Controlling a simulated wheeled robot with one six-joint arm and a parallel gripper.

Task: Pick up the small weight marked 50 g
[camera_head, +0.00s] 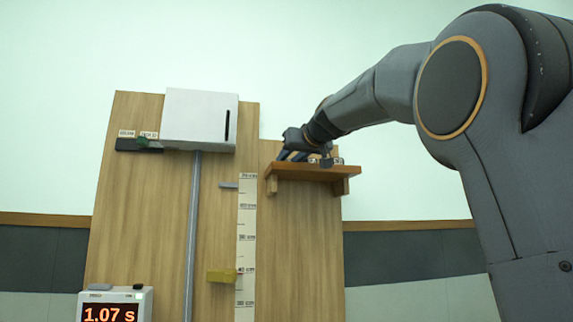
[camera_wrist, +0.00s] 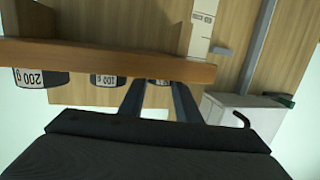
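My gripper (camera_wrist: 158,88) has its two dark fingers apart, with tips close to the front edge of the wooden shelf. A small weight (camera_wrist: 158,82) shows between the fingertips, mostly hidden, and its marking cannot be read. I cannot see the fingers touching it. In the wrist view, which is upside down, a weight marked 200 g (camera_wrist: 40,77) is at the far left and another weight (camera_wrist: 108,80) with a blurred label is between them. In the head view my gripper (camera_head: 290,155) is at the shelf's left end, beside the small weights (camera_head: 326,161).
The shelf (camera_head: 312,173) is fixed to a wooden board (camera_head: 150,220). Left of it are a vertical scale strip (camera_head: 246,210), a metal rod (camera_head: 193,220), a white box (camera_head: 200,118) and a small yellow block (camera_head: 221,276). A timer (camera_head: 112,305) reads 1.07 s.

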